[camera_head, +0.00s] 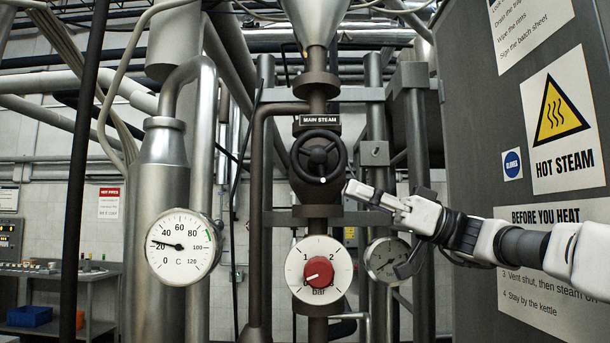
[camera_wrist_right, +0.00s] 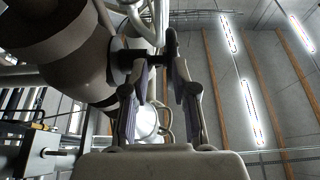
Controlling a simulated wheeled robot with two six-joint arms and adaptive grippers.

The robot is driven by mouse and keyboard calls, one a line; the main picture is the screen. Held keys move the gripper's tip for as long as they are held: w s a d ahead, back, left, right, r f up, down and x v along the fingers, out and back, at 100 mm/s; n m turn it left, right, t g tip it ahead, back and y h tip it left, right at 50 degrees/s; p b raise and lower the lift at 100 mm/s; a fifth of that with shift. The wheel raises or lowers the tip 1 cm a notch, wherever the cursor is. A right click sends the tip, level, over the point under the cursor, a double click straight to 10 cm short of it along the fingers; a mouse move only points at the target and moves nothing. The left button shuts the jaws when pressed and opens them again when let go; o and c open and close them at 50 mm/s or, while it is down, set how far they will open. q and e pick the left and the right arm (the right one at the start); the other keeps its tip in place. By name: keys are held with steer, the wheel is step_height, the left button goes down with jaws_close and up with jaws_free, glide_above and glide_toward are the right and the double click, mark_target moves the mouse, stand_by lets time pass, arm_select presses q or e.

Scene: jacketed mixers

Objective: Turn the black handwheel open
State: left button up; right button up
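The black handwheel (camera_head: 318,157) is a spoked wheel on the front of a dark vertical steam pipe, under a "MAIN STEAM" label (camera_head: 319,120). My right gripper (camera_head: 352,188) comes in from the right and its tips are just beside the wheel's lower right rim in the head view. In the right wrist view, the fingers (camera_wrist_right: 145,65) stand apart, and a dark bar crosses near their tips; I cannot tell whether it is the wheel or whether they touch it. My left gripper is not in view.
Below the wheel is a white pressure dial with a red centre (camera_head: 320,271). A round temperature gauge (camera_head: 183,248) is at left and a smaller gauge (camera_head: 386,260) at right, near my forearm. A grey cabinet with signs (camera_head: 500,130) closes off the right side.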

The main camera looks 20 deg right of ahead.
mark_target(306, 168)
steer(key=a+r, duration=0.1)
steer(key=s+a+r+p, duration=0.1)
steer(key=a, duration=0.1)
steer(key=a+r, duration=0.1)
steer(key=shift+s+a+r+p, duration=0.25)
steer(key=shift+s+a+p, duration=0.05)
steer(key=shift+p, duration=0.1)
steer(key=w+a, duration=0.1)
steer(key=w+a+p, duration=0.1)
steer(key=shift+w+a+r, duration=0.15)
steer(key=shift+w, duration=0.15)
steer(key=shift+a+r+p, duration=0.2)
steer(key=shift+a+p, duration=0.1)
steer(key=shift+a, duration=0.75)
steer(key=shift+s+a, duration=0.15)
steer(key=shift+a, duration=0.15)
steer(key=shift+w+d+f, duration=0.1)
steer(key=shift+w+d, duration=0.15)
steer(key=shift+d, duration=0.15)
jaws_close()
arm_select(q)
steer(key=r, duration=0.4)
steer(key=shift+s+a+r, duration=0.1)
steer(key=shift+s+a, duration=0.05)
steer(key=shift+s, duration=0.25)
arm_select(e)
steer(key=shift+s+a, duration=0.1)
